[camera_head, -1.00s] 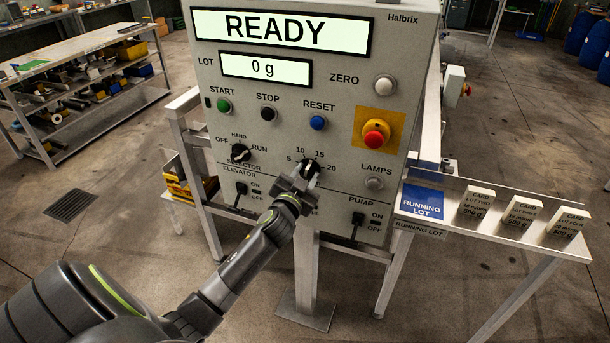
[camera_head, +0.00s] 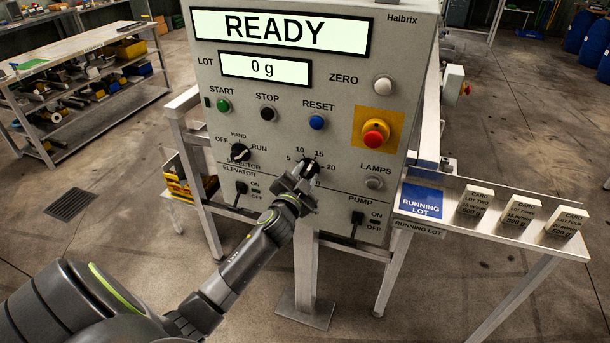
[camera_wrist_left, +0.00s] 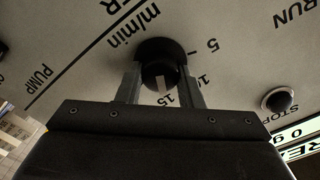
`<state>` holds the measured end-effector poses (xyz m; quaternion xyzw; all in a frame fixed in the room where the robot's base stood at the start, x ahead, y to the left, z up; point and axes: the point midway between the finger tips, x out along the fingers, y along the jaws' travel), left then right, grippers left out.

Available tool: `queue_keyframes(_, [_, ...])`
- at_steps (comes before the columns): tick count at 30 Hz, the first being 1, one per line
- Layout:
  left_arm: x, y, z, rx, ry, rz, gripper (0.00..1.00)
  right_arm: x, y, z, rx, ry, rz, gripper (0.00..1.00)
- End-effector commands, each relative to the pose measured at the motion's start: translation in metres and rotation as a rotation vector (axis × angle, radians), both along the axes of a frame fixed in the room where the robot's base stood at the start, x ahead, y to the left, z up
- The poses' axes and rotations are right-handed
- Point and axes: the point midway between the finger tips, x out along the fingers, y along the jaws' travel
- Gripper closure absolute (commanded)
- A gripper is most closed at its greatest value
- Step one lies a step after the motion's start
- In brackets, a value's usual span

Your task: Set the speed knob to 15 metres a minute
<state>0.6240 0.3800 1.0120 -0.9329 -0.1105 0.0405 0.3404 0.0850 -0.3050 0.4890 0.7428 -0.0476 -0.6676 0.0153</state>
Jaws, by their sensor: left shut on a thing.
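The speed knob (camera_head: 311,166) is a black round knob on the grey control panel (camera_head: 340,215), with a scale of 5, 10, 15 and 20 around it. My left gripper (camera_head: 304,177) reaches up to it from below and hides its lower part. In the left wrist view, the two fingers of my left gripper (camera_wrist_left: 160,88) are shut on the knob (camera_wrist_left: 158,52), one on each side. The knob's white mark points toward the 15, which is partly visible between the fingers. My right gripper is not in view.
The selector knob (camera_head: 240,152), elevator switch (camera_head: 241,188) and pump switch (camera_head: 357,222) are close by. The red emergency button (camera_head: 375,134) is to the upper right. The display (camera_head: 283,29) reads READY. Several cards stand on a side shelf (camera_head: 460,232).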

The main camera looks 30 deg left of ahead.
Motion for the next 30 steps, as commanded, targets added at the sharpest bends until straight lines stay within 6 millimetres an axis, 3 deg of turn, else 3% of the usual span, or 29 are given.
queue_keyframes(1, [0.0,0.0,0.0,-0.001,-0.001,-0.001,0.89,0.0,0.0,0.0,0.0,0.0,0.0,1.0])
queue_keyframes(2, [0.0,0.0,0.0,-0.001,-0.001,-0.001,0.63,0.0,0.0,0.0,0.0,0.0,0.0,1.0])
queue_keyframes(6, [0.0,0.0,0.0,-0.001,-0.001,-0.001,0.45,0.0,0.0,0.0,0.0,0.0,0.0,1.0])
queue_keyframes(19, [-0.009,-0.002,-0.001,-0.002,0.0,-0.001,0.45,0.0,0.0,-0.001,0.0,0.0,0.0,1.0])
queue_keyframes(30, [-0.074,-0.018,-0.003,-0.003,0.001,0.0,0.45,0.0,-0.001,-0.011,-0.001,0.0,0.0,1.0])
